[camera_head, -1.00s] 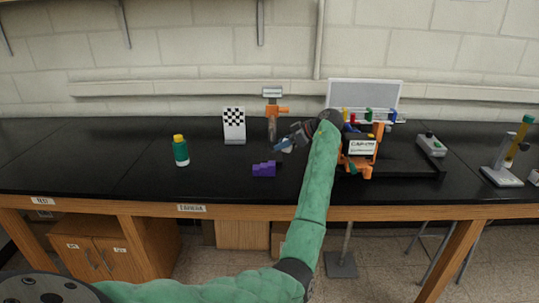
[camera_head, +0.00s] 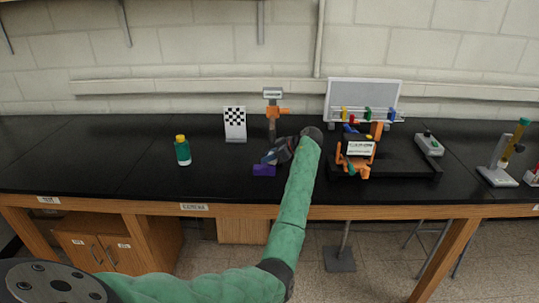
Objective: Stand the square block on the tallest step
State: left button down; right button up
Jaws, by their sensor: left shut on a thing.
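The purple stepped block (camera_head: 263,171) sits near the front of the black table, left of the middle. Its upper part is largely covered by my left gripper. My left gripper (camera_head: 269,157) reaches in from the right, tilted down to the left, with its fingertips right above the steps. It is shut on the square block, which is small and mostly hidden between the fingers. I cannot tell whether the block touches a step. My right gripper is not in view.
A green bottle with a yellow cap (camera_head: 182,151) stands to the left. An orange device (camera_head: 355,153) sits right of my arm. The table front left is clear.

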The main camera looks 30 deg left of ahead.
pick_arm(q)
jog(key=shift+f, duration=0.1)
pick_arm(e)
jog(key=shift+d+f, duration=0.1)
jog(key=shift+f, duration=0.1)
pick_arm(q)
jog(key=shift+f, duration=0.1)
jog(key=c, duration=0.9)
grip_release()
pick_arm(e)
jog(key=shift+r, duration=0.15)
pick_arm(q)
jog(key=shift+d, duration=0.1)
jog(key=shift+w+d+r+b, duration=0.15)
jog(key=shift+d+r+b, duration=0.1)
jog(key=shift+d+b, duration=0.05)
jog(key=shift+b+v, duration=1.8)
jog(key=shift+v, duration=3.8)
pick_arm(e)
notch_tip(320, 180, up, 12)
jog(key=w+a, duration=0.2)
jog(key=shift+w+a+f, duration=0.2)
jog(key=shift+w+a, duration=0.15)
